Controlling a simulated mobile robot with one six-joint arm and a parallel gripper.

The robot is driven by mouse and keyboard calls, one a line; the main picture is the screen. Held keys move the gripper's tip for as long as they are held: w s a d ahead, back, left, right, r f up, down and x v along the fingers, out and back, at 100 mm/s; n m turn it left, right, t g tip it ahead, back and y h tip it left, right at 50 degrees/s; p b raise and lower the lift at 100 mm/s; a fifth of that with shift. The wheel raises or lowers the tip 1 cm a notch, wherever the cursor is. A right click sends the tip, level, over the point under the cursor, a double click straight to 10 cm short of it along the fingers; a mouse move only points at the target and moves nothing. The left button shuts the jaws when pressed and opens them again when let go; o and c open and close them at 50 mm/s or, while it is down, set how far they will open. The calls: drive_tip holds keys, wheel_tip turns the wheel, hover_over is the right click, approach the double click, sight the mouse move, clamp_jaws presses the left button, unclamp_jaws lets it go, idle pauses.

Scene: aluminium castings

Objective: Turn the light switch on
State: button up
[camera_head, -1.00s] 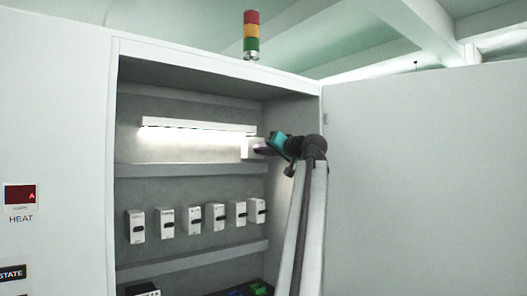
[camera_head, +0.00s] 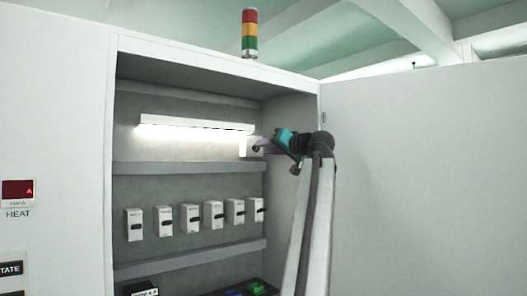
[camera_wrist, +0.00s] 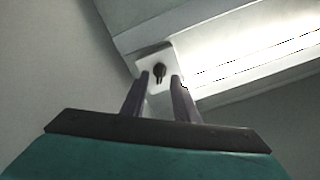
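The light switch is a white box with a small dark knob, seen in the wrist view (camera_wrist: 150,61). In the head view it shows as a narrow white patch (camera_head: 242,146) below the right end of the lamp, partly hidden by my gripper (camera_head: 258,147). In the wrist view, my gripper's (camera_wrist: 160,77) two dark fingers are apart, with the knob appearing between their tips. I cannot tell whether they touch it. The lamp (camera_head: 196,122) is a long white bar, bright along its underside; it also glows in the wrist view (camera_wrist: 240,65).
The open cabinet has grey shelf rails (camera_head: 190,167) and a row of white boxes with dark knobs (camera_head: 164,220) below the lamp. The cabinet's right side wall (camera_head: 287,125) is close to my arm. A red, yellow and green signal tower (camera_head: 249,32) stands on top.

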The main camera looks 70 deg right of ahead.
drive_tip(key=b+v, duration=0.2)
drive_tip(key=v, duration=0.8)
drive_tip(key=shift+s+a+b, duration=0.15)
drive_tip(key=shift+s+b, duration=0.2)
drive_tip(key=shift+b, duration=0.05)
